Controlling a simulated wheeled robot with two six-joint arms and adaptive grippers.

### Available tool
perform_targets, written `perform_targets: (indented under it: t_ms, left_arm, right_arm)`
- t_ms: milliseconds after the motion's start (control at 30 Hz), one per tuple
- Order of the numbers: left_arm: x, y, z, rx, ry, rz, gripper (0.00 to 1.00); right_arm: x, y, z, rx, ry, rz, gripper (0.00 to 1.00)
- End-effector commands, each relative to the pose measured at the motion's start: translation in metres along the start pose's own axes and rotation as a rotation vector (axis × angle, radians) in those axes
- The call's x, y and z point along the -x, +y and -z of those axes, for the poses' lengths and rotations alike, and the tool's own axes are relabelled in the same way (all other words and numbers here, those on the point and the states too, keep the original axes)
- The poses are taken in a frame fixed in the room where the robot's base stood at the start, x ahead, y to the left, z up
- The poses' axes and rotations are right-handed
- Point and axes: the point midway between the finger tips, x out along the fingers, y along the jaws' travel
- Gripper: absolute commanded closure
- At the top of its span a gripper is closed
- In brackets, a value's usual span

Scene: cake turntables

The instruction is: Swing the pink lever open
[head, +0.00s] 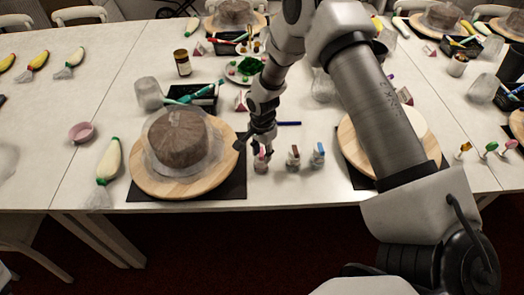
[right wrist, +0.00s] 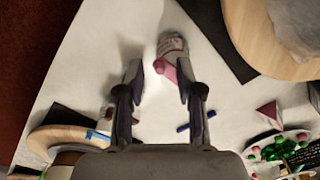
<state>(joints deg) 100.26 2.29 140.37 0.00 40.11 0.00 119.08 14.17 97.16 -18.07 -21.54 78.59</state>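A small white bottle-like item with a pink lever (head: 260,161) stands on the table, right of the left cake board. The pink lever (right wrist: 165,71) also shows in the right wrist view, sticking out from its pale printed body (right wrist: 172,43). My right gripper (head: 255,147) is just above and behind this item, partly covering it. In the right wrist view the gripper (right wrist: 158,78) has its fingers apart, with the pink lever close to the right-hand finger. Whether they touch I cannot tell. My left gripper is not in view.
Similar items with a brown top (head: 293,157) and a blue top (head: 318,155) stand to the right. A covered cake (head: 178,138) sits on a round wooden board (head: 150,185) at left. A blue pen (head: 289,123) lies behind. The table's front edge is close.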

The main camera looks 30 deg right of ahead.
Motion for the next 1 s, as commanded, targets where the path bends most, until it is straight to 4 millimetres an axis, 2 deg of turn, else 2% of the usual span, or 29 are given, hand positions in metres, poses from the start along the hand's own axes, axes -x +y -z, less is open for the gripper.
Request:
perform_targets:
  t_ms: [67, 100, 200, 667, 1000]
  left_arm:
    - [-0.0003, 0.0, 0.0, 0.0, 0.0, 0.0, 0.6]
    - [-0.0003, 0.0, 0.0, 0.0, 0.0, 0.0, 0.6]
    - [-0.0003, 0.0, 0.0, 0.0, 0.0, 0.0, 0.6]
    - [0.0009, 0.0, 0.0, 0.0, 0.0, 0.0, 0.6]
    - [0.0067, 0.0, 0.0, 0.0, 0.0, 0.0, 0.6]
  right_arm:
    - [-0.0001, 0.0, -0.0001, 0.0, 0.0, 0.0, 0.64]
    - [-0.0001, 0.0, -0.0001, 0.0, 0.0, 0.0, 0.67]
    - [-0.0001, 0.0001, -0.0002, 0.0, 0.0, 0.0, 1.0]
    - [0.0001, 0.0014, 0.0007, 0.029, -0.001, -0.001, 1.0]
    - [0.0006, 0.0068, 0.0075, 0.214, -0.004, -0.002, 1.0]
